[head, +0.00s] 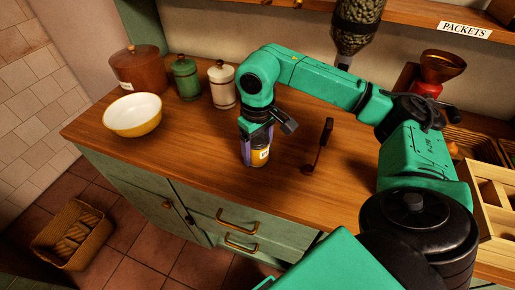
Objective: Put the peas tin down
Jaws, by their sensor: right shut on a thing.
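My right gripper (257,140) points down over the wooden counter (190,133), near its front edge. It is shut on the peas tin (261,156), a small upright tin with a yellow and white label. The fingers hide the sides and upper part of the tin. The tin's base is at or just above the counter top; I cannot tell whether it touches. My left gripper is out of view.
A black-handled utensil (319,148) is right of the tin. A yellow bowl (133,114), brown pot (138,68), green canister (186,77) and white canister (222,83) stand left. A wooden divided tray (490,205) is far right. Counter left of the tin is clear.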

